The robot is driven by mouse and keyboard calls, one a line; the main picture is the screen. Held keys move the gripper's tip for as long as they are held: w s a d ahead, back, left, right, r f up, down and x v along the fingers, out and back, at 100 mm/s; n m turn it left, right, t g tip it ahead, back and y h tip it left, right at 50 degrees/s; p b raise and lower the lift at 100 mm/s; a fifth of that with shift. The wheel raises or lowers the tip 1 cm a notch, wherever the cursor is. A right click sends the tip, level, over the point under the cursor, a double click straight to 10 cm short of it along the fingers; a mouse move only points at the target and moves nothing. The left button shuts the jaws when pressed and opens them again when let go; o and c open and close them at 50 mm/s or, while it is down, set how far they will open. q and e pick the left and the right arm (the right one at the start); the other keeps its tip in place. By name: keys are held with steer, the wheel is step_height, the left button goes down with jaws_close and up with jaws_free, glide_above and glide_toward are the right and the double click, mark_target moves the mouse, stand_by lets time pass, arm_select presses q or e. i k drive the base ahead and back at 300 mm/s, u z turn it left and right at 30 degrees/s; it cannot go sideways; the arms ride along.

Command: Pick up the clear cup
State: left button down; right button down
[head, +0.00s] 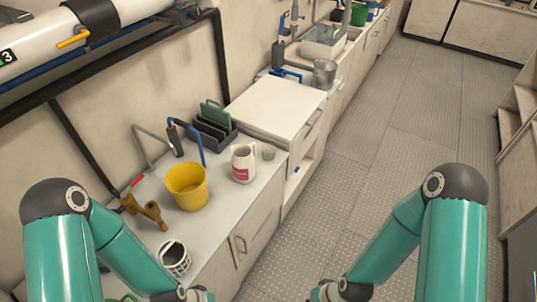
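A small, pale grey-green cup (268,152), which looks see-through, stands upright on the white counter (222,207) near its right edge. It is just right of a white jug (243,163) with a pink label, and close to the raised white cabinet behind it. It is too small to see any contents. My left arm comes in at the lower left and my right arm at the lower right. Both bend down to dark wrist joints at the bottom edge, well in front of the cup. The fingers of both grippers are out of the picture.
A yellow bucket (187,186), a brown tool-like object (145,211) and a white-and-black container (174,258) stand on the counter left and front of the jug. A dark rack (213,133) is behind. The raised white cabinet (276,105) bounds the far side. Open floor (375,155) lies right.

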mark_target(268, 150)
steer(key=z, duration=1.15)
steer(key=i, duration=0.15)
steer(key=u, duration=2.55)
steer(key=i, duration=0.15)
steer(key=u, duration=2)
steer(key=k, duration=1.6)
steer(key=z, duration=1.35)
steer(key=i, duration=0.75)
steer(key=z, duration=0.3)
